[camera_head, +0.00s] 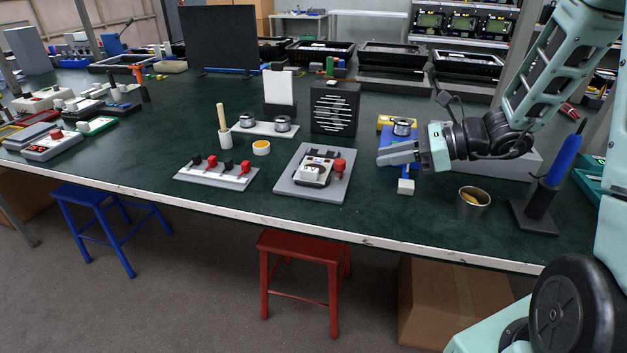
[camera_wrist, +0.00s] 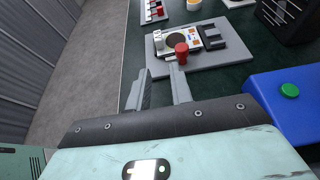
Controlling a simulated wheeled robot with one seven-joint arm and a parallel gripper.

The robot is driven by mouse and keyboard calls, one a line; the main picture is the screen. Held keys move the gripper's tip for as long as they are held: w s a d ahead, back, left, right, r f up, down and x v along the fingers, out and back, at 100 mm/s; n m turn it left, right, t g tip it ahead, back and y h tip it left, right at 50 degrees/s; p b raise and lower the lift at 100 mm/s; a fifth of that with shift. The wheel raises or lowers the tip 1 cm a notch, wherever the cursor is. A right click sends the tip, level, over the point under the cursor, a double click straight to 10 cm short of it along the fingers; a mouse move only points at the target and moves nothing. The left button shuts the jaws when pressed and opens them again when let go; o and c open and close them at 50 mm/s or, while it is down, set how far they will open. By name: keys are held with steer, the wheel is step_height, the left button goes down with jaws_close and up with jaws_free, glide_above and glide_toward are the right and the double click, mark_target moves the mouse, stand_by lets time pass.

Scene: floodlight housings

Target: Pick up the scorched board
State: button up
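A small pale board with a dark round brownish patch, seemingly the scorched board (camera_wrist: 172,40), sits on a grey base plate (camera_wrist: 212,54). In the head view the board (camera_head: 311,172) lies on the same plate (camera_head: 295,189) near the front of the bench. A red knob (camera_wrist: 181,50) stands at the board's near edge and hides a little of it. My gripper (camera_head: 383,157) is above the bench to the right of the plate. In the wrist view my gripper (camera_wrist: 160,70) has its two fingers apart, with nothing between them, short of the plate.
A black slotted housing (camera_head: 335,108) stands behind the plate. A metal cup (camera_head: 473,199) and a blue tool in a black stand (camera_head: 540,205) are to the right. A knobbed strip (camera_head: 216,175) lies left.

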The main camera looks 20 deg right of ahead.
mark_target(318, 171)
steer(key=b+x, duration=0.2)
steer(key=x, duration=1.4)
steer(key=shift+a+f, duration=0.15)
steer(key=shift+a, duration=0.1)
jaws_close()
